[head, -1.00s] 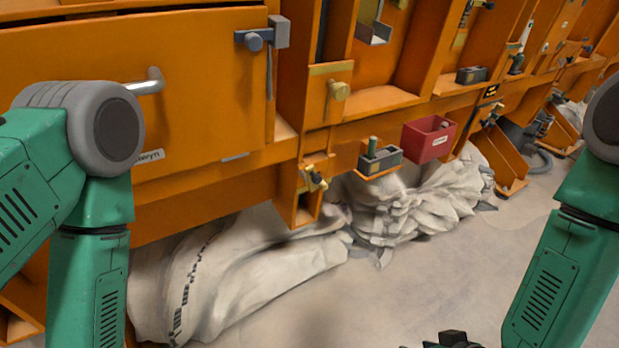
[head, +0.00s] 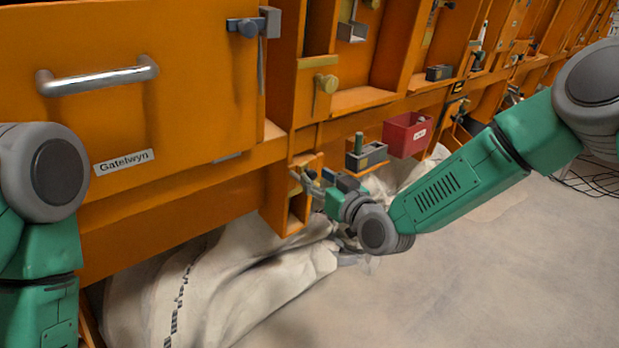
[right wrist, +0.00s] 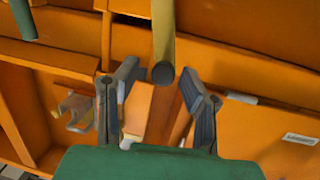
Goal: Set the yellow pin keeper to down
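A yellow rounded bar (right wrist: 163,38) with a dark round end shows close up in the right wrist view; I take it for the yellow pin keeper. In the head view a small yellowish fitting (head: 309,174) on the orange post's low bracket is partly hidden by my right gripper (head: 313,186). In the right wrist view my right gripper (right wrist: 160,76) is open, with one finger on each side of the bar's end. A gap shows on both sides, so it is not clamped. My left gripper is out of view.
A grey box (head: 366,158) with a green cylinder and a red bin (head: 408,134) stand just right of the gripper. The silver door handle (head: 98,77) is at left.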

